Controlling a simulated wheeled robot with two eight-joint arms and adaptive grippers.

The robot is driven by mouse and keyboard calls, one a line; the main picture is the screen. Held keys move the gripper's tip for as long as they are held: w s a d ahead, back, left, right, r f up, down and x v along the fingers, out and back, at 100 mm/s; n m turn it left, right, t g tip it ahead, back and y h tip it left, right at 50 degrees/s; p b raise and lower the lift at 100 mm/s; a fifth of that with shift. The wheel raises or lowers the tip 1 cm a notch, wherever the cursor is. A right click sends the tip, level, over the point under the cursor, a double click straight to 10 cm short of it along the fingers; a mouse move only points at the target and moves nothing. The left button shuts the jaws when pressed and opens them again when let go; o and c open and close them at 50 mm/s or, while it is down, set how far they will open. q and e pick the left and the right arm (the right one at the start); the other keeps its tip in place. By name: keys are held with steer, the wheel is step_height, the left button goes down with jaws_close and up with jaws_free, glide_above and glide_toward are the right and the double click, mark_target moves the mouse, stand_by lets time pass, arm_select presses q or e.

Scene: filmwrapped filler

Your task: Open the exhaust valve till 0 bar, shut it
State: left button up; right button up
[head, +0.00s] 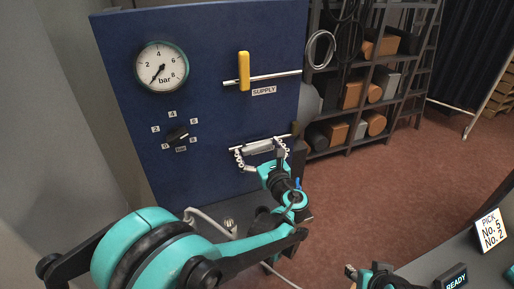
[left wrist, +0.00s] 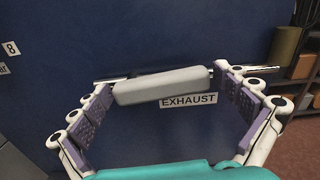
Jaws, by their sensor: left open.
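The grey exhaust valve handle (left wrist: 162,86) lies nearly level, tilted slightly, roughly along its thin pipe, above the EXHAUST label (left wrist: 188,101). The handle also shows in the head view (head: 262,147). My left gripper (head: 262,154) is open, its fingers spread at either end of the handle; in the left wrist view (left wrist: 168,100) I cannot tell whether they touch it. The pressure gauge (head: 161,66) has its needle pointing down-left, near the low end of the scale. My right gripper (head: 368,275) is partly seen at the bottom edge; its jaws are unclear.
The yellow supply handle (head: 244,71) stands upright across its pipe on the blue panel (head: 205,40). A black knob (head: 178,134) with a bar scale is at lower left. Shelves (head: 350,110) stand to the right. A PICK sign (head: 490,231) and READY sign (head: 455,279) are at lower right.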

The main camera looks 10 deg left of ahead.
mark_target(242, 136)
arm_select(q)
steer(key=c, duration=1.5)
steer(key=shift+c, duration=0.2)
steer(key=shift+r+n, duration=0.15)
steer(key=shift+n, duration=0.15)
steer(key=n, duration=0.1)
steer(key=r+n, duration=0.1)
steer(key=n, duration=0.1)
steer(key=shift+s+a, duration=0.1)
steer(key=shift+s, duration=0.05)
steer(key=n, duration=0.3)
steer(key=r+n+p, duration=0.1)
steer(key=shift+s+a, duration=0.2)
steer(key=shift+a, duration=0.15)
steer(key=n, duration=0.3)
steer(key=a+n, duration=0.1)
steer(key=n, duration=0.1)
steer(key=shift+s+r, duration=0.3)
steer(key=shift+s, duration=0.05)
steer(key=shift+s+a+n, duration=0.2)
steer(key=shift+a+n, duration=0.1)
steer(key=shift+n, duration=0.75)
steer(key=shift+s+a+n, duration=0.15)
steer(key=shift+a+n, duration=0.1)
steer(key=shift+n, duration=0.8)
